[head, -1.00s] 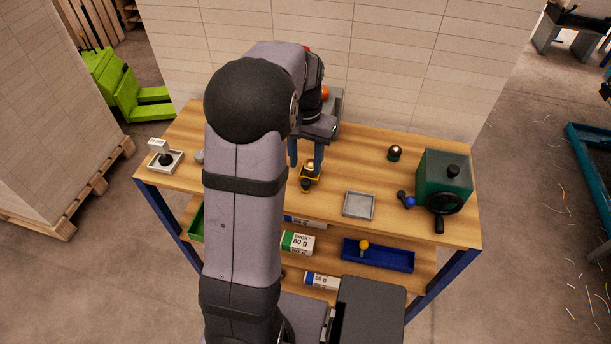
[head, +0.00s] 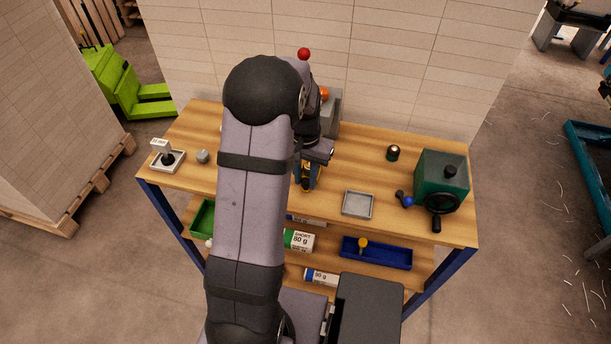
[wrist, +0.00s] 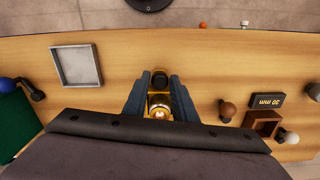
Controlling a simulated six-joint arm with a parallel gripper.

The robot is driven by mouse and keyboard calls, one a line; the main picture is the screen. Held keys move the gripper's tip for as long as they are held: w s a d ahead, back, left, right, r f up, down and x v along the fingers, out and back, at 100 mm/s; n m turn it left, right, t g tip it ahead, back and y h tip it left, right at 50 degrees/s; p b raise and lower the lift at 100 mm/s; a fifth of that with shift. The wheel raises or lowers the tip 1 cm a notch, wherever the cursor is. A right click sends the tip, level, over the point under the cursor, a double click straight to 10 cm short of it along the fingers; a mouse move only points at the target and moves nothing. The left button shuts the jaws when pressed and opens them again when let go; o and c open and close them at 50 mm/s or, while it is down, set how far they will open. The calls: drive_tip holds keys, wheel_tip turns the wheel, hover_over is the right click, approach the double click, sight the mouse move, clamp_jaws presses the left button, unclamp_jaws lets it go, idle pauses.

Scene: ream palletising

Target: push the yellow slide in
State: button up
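The yellow slide (wrist: 159,99) is on the wooden bench, low between the two fingers of my gripper (wrist: 160,92) in the wrist view. In the head view my gripper (head: 307,181) is down over the slide, close to the bench top, and the fingers and arm hide most of the slide. The fingers stand apart, one on each side of it. I cannot tell whether they touch its sides.
A grey tray (head: 345,204) lies to the right on the bench (head: 400,225), with a green box with a handwheel (head: 443,178) beyond it. A grey housing with an orange top (head: 324,95) stands behind my gripper.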

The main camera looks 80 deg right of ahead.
clamp_jaws()
drive_tip(key=shift+d+r+p, duration=0.1)
drive_tip(key=shift+d+p, duration=0.35)
drive_tip(key=shift+d, duration=3.4)
drive_tip(key=o, duration=0.5)
unclamp_jaws()
drive_tip(key=shift+a, duration=0.1)
drive_tip(key=shift+o, duration=0.2)
drive_tip(key=shift+r+b, duration=1.35)
drive_tip(key=shift+r, duration=2.3)
